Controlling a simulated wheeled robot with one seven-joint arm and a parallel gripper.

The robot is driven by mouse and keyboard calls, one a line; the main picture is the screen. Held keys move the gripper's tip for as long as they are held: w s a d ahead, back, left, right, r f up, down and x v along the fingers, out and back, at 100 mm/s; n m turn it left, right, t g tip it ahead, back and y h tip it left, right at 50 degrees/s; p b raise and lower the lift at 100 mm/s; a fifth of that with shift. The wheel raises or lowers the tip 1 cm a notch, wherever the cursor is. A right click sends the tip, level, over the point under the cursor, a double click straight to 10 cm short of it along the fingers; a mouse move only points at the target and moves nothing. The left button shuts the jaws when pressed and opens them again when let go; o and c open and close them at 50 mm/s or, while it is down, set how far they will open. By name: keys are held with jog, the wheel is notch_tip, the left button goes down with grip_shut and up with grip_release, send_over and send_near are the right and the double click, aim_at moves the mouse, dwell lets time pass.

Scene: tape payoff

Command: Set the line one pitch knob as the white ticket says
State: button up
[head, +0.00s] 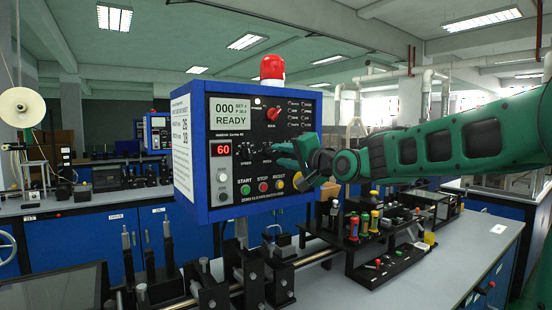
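The line control panel is a blue box (195,202) with a black face. Its pitch knob (266,148) is small and dark, right of the speed knob (247,149). The pale screen (230,111) seems to read 000, a set line, P 36.0 and READY. The white ticket (181,125) is on the box's left side, seen at a steep angle; large figures like 26 and 28 show, other lines are too small. My green gripper (279,153) is at the panel face, just right of the pitch knob; contact and finger gap cannot be made out.
A red beacon (272,67) tops the box. A red display (221,149) reads 60. Green, red and yellow buttons (263,187) lie below the knobs. Black fixtures and coloured bobbins (364,223) crowd the bench below; the bench (450,265) is clear at right.

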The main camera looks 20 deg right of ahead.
aim_at(272, 153)
jog(key=shift+x, duration=2.05)
grip_shut()
jog(key=shift+d, duration=0.25)
